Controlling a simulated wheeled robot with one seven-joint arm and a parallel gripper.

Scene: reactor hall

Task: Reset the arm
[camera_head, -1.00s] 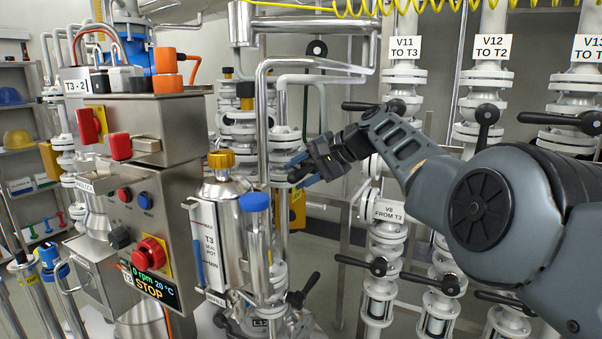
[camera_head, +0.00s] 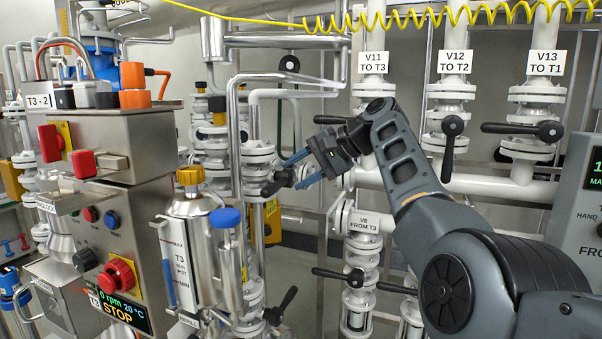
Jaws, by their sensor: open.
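My gripper (camera_head: 292,172) is at the end of my grey arm, which reaches in from the lower right of the head view. Its two blue-edged fingers point left and are apart, with nothing seen between them. The fingertips appear close to a white flanged pipe and a dark valve handle (camera_head: 277,185); I cannot tell whether they touch. My elbow is bent, and the forearm rises in front of the white pipework.
The T3 control box (camera_head: 108,235) stands at left, reading 0 rpm and STOP. The steel T3 seal pot (camera_head: 190,250) is beside it. Labelled valves V11 (camera_head: 374,62), V12 (camera_head: 455,62) and V13 (camera_head: 543,63) line the back. A grey panel (camera_head: 590,230) is at the right edge.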

